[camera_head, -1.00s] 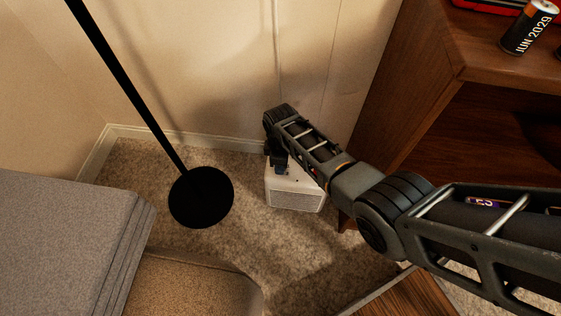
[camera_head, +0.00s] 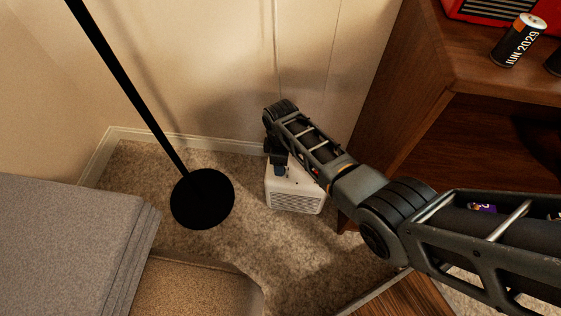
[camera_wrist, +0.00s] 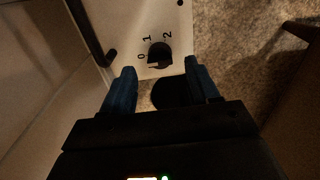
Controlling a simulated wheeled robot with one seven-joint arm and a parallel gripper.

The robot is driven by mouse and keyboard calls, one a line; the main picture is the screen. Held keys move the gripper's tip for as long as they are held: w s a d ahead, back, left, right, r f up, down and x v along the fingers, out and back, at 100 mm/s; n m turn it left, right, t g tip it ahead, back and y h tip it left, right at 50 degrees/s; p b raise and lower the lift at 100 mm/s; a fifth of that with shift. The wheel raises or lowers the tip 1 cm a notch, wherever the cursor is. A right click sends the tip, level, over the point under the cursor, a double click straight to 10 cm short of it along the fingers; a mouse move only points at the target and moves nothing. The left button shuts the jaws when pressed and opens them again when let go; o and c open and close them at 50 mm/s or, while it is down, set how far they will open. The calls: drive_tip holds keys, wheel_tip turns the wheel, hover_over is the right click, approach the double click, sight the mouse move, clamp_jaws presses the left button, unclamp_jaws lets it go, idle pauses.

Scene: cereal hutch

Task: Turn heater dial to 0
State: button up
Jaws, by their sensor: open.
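The heater (camera_head: 296,192) is a small white box with a front grille, standing on the carpet against the back wall. Its top panel (camera_wrist: 140,22) fills the upper middle of the wrist view. The black heater dial (camera_wrist: 159,52) sits on that panel, with the marks 0, 1 and 2 around it. I cannot tell clearly which mark it points to. My gripper (camera_wrist: 161,78) is open, with its two blue fingers just short of the dial and to either side of it in the wrist view. In the head view my gripper (camera_head: 280,170) is above the heater's top, partly hidden by my arm.
A black lamp pole and round base (camera_head: 203,199) stand left of the heater. A grey cushioned piece (camera_head: 70,230) is at lower left. Carpet is clear before the heater.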

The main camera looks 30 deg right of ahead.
wheel_tip(320, 180, up, 4)
drive_tip(key=shift+r+p, duration=0.2)
drive_tip(key=shift+p, duration=0.55)
